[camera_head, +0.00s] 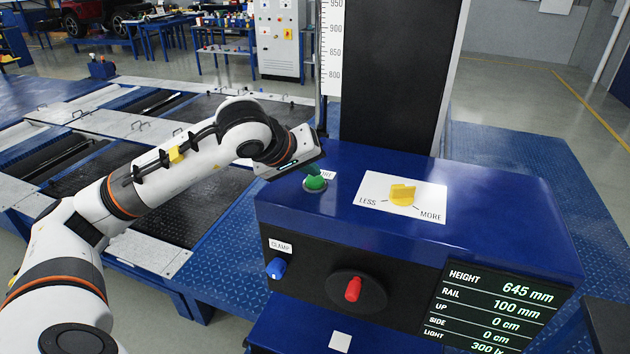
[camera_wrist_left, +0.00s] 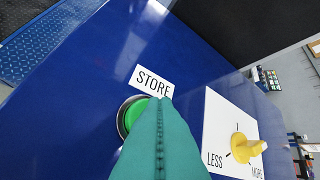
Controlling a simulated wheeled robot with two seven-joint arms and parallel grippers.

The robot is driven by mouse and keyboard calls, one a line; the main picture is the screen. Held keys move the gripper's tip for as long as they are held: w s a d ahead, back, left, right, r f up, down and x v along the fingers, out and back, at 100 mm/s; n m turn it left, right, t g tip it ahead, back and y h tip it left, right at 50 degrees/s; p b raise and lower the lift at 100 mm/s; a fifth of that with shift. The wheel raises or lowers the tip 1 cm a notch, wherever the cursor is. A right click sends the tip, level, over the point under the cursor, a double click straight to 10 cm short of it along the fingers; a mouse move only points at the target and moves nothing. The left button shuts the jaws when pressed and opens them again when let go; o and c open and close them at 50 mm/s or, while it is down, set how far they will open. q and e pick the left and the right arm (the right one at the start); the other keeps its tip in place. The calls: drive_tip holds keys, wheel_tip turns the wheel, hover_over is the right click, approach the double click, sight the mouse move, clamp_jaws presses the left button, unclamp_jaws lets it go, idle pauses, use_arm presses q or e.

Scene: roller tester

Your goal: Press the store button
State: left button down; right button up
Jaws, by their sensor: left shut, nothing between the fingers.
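The green store button (camera_head: 315,184) sits in a round collar on top of the blue console, and it also shows in the left wrist view (camera_wrist_left: 136,111). The white STORE label (camera_wrist_left: 151,83) lies beside it and is partly hidden in the head view. My left gripper (camera_head: 313,171) is at the button, its teal fingers (camera_wrist_left: 160,125) shut together and empty. The fingertips cover part of the button in the wrist view. I cannot tell whether they touch it. My right gripper is not in view.
A yellow LESS/MORE knob (camera_head: 403,193) stands on a white plate right of the button. The console front has a blue clamp knob (camera_head: 276,267), a red knob (camera_head: 353,289) and a display (camera_head: 496,307). A dark column (camera_head: 393,75) with a scale rises behind.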

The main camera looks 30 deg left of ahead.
sight(310, 182)
use_arm(q)
drive_tip(key=shift+f+b, duration=0.5)
idle(0.7)
drive_tip(key=shift+r, duration=0.1)
drive_tip(key=shift+r+p, duration=0.6)
drive_tip(key=shift+r, duration=0.25)
drive_tip(key=shift+r+p, duration=1.9)
drive_tip(key=shift+r, duration=0.65)
drive_tip(key=shift+f, duration=0.1)
